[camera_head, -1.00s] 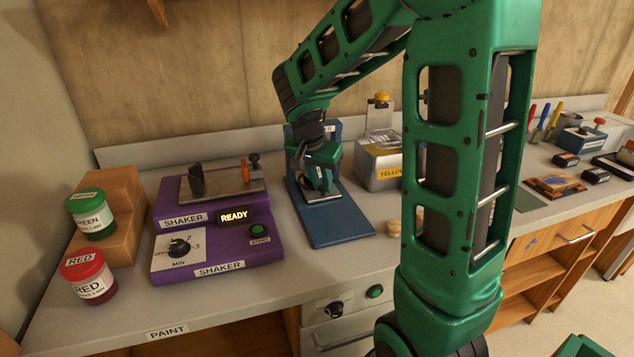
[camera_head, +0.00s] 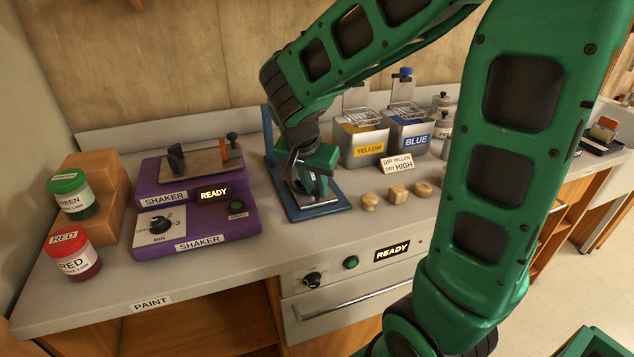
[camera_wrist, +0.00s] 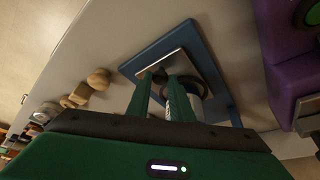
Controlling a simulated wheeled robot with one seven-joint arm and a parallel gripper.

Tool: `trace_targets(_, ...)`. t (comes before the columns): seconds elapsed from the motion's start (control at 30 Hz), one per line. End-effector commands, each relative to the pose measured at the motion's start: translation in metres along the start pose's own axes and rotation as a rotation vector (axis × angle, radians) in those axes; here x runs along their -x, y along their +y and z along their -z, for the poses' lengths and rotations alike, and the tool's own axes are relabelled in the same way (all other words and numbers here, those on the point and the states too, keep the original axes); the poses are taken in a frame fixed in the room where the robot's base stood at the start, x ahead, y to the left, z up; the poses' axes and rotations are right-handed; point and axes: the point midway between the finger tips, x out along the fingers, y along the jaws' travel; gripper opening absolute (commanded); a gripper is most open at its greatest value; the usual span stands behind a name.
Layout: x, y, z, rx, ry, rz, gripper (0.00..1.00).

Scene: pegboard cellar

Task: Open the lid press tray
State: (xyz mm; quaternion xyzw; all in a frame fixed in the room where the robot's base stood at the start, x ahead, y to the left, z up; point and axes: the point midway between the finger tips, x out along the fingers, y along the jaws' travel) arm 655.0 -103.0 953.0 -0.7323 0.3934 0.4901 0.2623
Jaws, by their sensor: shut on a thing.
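The lid press has a blue base (camera_head: 283,187) and a blue upright (camera_head: 268,135) on the counter. Its silver tray plate (camera_head: 324,201) lies near the front end of the base and also shows in the wrist view (camera_wrist: 150,70). My gripper (camera_head: 310,193) is low over the plate. In the wrist view my gripper (camera_wrist: 160,80) has its fingers closed at a small dark piece at the plate's edge, seemingly the tray's handle. A round, dark-rimmed thing with a pale side (camera_wrist: 192,92) is just behind the fingers, partly hidden.
A purple shaker (camera_head: 195,210) stands close on the left, with green (camera_head: 73,195) and red (camera_head: 73,255) paint jars beyond. Yellow (camera_head: 361,140) and blue (camera_head: 408,135) dip tanks and several wooden knobs (camera_head: 398,194) are on the right. A drawer front (camera_head: 350,310) is below.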

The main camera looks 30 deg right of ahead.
Motion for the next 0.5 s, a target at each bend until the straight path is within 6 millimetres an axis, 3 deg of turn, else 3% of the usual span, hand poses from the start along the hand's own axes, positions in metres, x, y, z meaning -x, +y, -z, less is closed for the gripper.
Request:
trace_targets(0.17, 0.0008, -0.0022, -0.0005, 0.003, 0.001, 0.004, 0.00)
trace_targets(0.2, 0.0009, -0.0023, -0.0006, 0.003, 0.001, 0.004, 0.27)
trace_targets(0.27, 0.0008, -0.0021, -0.0006, 0.003, 0.000, 0.004, 0.38)
trace_targets(0.5, 0.0005, -0.0014, -0.0004, 0.002, 0.000, 0.002, 0.38)
